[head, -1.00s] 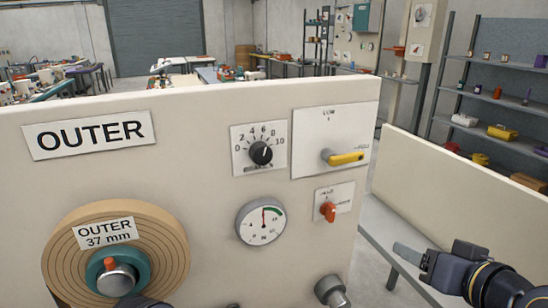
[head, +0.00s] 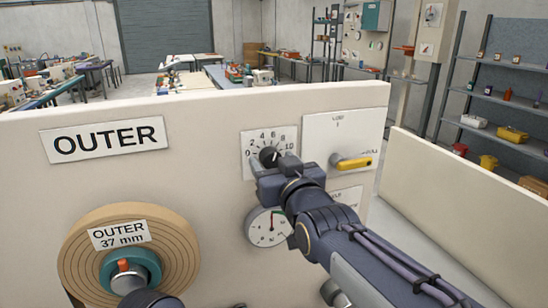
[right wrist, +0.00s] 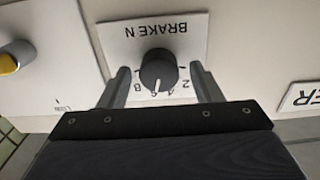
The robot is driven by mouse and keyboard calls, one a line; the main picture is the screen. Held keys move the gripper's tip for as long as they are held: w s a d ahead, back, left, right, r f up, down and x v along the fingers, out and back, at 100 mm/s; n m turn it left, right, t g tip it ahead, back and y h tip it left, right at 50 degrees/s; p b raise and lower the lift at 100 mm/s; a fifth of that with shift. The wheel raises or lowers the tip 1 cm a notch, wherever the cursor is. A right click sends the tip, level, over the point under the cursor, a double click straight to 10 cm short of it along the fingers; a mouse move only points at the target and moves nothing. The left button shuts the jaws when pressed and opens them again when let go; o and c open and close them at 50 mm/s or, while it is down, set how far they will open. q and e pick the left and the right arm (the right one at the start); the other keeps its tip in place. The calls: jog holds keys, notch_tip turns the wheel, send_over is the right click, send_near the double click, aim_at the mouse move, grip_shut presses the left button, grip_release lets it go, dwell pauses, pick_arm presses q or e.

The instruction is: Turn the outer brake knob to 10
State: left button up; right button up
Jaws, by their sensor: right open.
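In the right wrist view the knob (right wrist: 158,70) has a white pointer line standing about midway in the scale, near 4 to 6. My right gripper (head: 274,166) is at the knob, open. In the wrist view one finger stands on each side of the knob, with a gap on both sides. My left gripper's fingers are not seen.
A yellow lever (head: 352,162) on a white plate sits just right of the knob. A round gauge (head: 268,228) lies below, partly behind my right arm. A tan roll (head: 80,255) labelled OUTER 37 mm is at lower left. A low cream wall (head: 465,190) stands at right.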

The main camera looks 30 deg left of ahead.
jog(key=shift+w+a, duration=0.25)
jog(key=c, duration=1)
